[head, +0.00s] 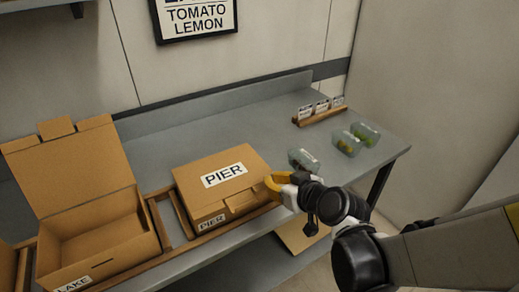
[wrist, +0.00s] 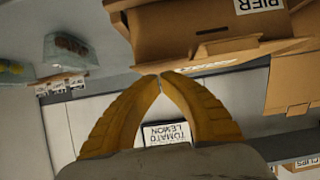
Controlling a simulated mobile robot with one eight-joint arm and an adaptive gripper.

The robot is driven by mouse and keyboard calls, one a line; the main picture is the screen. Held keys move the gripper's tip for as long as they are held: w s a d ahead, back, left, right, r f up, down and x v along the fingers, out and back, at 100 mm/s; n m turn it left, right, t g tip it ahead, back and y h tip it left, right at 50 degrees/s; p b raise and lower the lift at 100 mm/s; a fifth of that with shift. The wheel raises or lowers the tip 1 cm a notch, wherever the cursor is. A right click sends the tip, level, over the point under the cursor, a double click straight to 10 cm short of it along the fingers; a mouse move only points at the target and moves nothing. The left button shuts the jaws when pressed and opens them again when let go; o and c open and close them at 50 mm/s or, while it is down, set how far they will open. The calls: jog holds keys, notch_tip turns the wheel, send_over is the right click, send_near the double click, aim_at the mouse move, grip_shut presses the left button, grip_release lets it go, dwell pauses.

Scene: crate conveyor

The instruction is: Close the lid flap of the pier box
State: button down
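The pier box (head: 205,200) is a brown cardboard box with a PIER label on its lid and another on its front. Its lid flap (head: 248,167) lies over the top, close to level; I cannot tell if it is fully seated. A tab (head: 241,203) sticks out at the lid's front edge. My gripper (head: 272,183) is at the box's right end, near the lid's front right corner. In the wrist view, which is upside down, its yellow fingertips (wrist: 160,77) meet with nothing between them. The box front (wrist: 200,28) shows beside them; contact is unclear.
An open box labelled LAKE (head: 100,245) stands at the left, its lid (head: 70,168) upright. Wooden rails flank the boxes. Clear containers (head: 347,143) and a card rack (head: 320,115) sit at the right of the grey table. The table behind the pier box is clear.

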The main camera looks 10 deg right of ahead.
jog(key=shift+s+f+b, duration=0.1)
jog(key=shift+f+b, duration=0.7)
jog(key=shift+f, duration=0.4)
jog(key=shift+r, duration=0.1)
jog(key=s+d+f, duration=0.2)
jog(key=s+d, duration=0.1)
jog(key=s, duration=0.4)
jog(key=shift+s+f, duration=0.15)
jog(key=shift+f, duration=0.1)
